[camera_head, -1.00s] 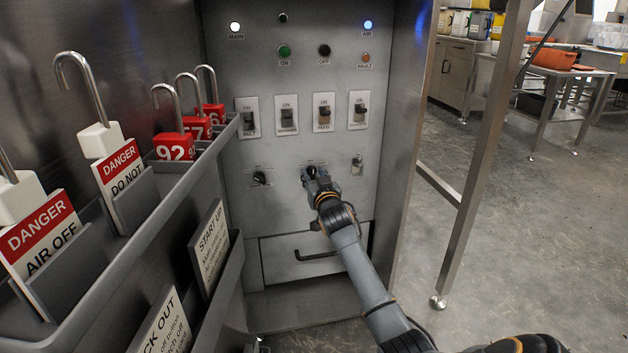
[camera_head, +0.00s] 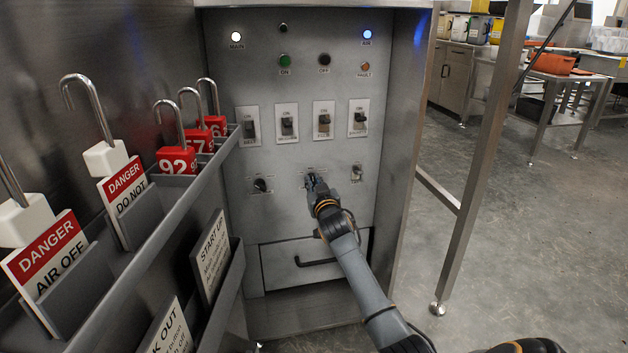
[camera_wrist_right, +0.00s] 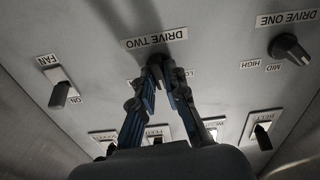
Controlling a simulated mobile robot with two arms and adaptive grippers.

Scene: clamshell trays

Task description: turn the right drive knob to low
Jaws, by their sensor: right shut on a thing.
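The right drive knob, under the DRIVE TWO label (camera_wrist_right: 154,38) in the right wrist view, is almost wholly hidden by my fingers, so its pointer setting cannot be read. My right gripper (camera_head: 312,183) is at this knob on the grey panel (camera_head: 290,215). In the right wrist view its two blue fingers (camera_wrist_right: 160,66) converge on the knob and are shut on it. A partly covered LOW label (camera_wrist_right: 188,74) shows beside the fingers. My left gripper is not in view.
The DRIVE ONE knob (camera_head: 260,185) is left of my gripper, and the fan switch (camera_head: 356,173) is to its right. Several toggle switches sit above. A rack with padlocks and danger tags (camera_head: 190,190) lines the left wall. A drawer (camera_head: 305,262) is below.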

